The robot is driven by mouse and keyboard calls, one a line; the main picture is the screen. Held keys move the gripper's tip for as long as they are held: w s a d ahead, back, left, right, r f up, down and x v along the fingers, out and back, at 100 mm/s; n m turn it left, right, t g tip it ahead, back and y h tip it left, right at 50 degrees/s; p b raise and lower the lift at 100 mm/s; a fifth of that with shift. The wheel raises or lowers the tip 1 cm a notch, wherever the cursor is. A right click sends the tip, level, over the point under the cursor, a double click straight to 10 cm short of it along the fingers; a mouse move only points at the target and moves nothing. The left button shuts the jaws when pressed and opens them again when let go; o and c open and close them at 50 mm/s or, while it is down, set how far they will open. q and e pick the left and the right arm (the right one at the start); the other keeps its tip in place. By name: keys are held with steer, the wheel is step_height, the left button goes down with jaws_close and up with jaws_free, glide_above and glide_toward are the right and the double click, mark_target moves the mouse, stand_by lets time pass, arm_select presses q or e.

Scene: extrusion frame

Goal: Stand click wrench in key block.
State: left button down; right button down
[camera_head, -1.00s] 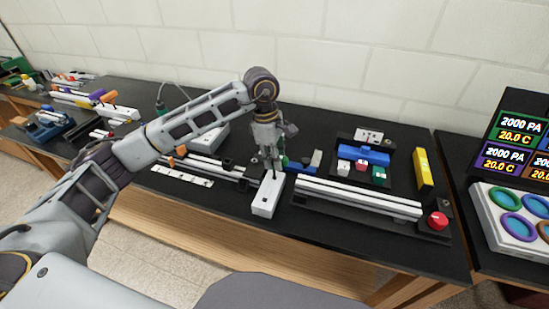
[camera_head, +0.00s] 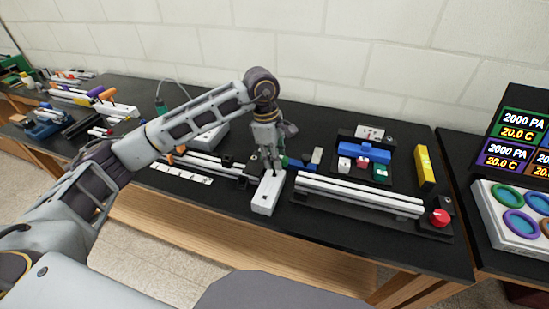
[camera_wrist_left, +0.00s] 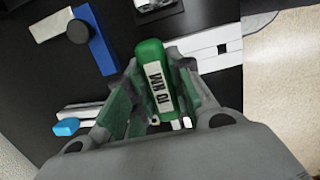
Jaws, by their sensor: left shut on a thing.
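The click wrench shows in the left wrist view as a green handle (camera_wrist_left: 152,68) with a white "10 NM" label. My left gripper (camera_wrist_left: 150,118) is shut on it; the gripper also shows in the head view (camera_head: 276,166), above the far end of the white key block. The key block (camera_head: 265,200) lies near the table's front edge, with a small dark square hole in its top. The block also shows in the left wrist view (camera_wrist_left: 210,48), beside and behind the handle. The wrench's lower end is hidden, so I cannot tell whether it sits in the block. My right gripper is not in view.
Right of the block is a black fixture with white extrusion rails (camera_head: 358,196) and a red knob (camera_head: 440,217). Behind stand a blue part (camera_head: 364,153) and a yellow block (camera_head: 425,167). A white marked strip (camera_head: 182,174) and more rails lie to the left.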

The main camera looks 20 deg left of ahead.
arm_select(q)
steer(key=c, duration=1.2)
jaws_free()
steer(key=r, duration=0.4)
steer(key=a+r, duration=0.1)
steer(key=r, duration=0.7)
steer(key=shift+a, duration=0.4)
steer(key=shift+f, duration=0.1)
